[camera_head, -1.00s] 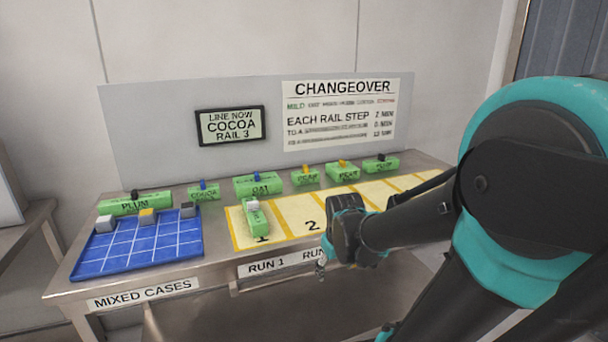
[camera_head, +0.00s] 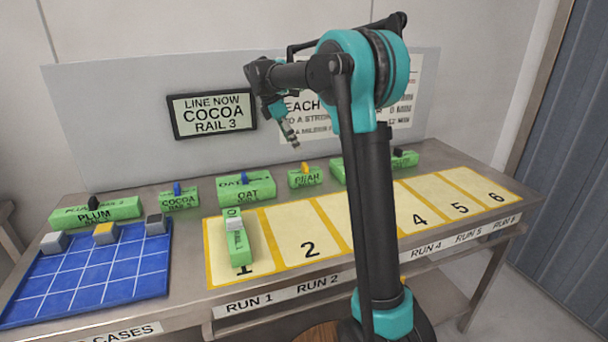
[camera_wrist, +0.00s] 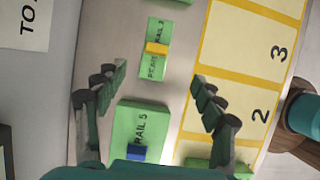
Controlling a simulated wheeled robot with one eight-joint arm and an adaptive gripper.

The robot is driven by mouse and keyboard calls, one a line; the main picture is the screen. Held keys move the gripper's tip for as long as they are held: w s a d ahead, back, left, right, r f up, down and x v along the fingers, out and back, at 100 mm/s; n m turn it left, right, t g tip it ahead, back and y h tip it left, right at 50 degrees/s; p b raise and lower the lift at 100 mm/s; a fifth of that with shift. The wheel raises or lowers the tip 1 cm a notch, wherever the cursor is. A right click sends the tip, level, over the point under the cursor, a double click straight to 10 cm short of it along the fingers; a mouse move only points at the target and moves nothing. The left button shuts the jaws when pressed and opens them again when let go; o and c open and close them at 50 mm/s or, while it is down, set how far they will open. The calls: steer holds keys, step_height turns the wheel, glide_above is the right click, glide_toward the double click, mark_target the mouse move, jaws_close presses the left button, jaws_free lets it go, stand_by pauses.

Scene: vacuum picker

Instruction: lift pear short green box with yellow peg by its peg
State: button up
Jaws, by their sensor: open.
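The short green pear box (camera_head: 304,181) with a yellow peg (camera_head: 305,168) stands in the back row, right of the oat box. In the wrist view the pear box (camera_wrist: 153,65) with its yellow peg (camera_wrist: 156,48) lies ahead of and between the fingers. My gripper (camera_head: 291,140) is open and empty, above the back row and apart from the box. The wrist view shows both fingers of my gripper (camera_wrist: 158,77) spread. Another green box (camera_head: 338,174), right of the pear box, is partly hidden by my arm.
The oat box (camera_head: 247,194) with a blue peg is the left neighbour; cocoa (camera_head: 180,202) and plum (camera_head: 95,216) stand farther left. A black-pegged box (camera_head: 405,162) is at right. A white-pegged box (camera_head: 240,250) lies on lane 1. A blue grid mat (camera_head: 90,290) holds small blocks.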

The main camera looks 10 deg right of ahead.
mark_target(304, 165)
steer(key=x, duration=1.1)
steer(key=shift+f, duration=0.1)
steer(key=x, duration=0.3)
steer(key=w+x, duration=0.1)
steer(key=x, duration=0.1)
steer(key=shift+d, duration=0.1)
steer(key=c, duration=1.3)
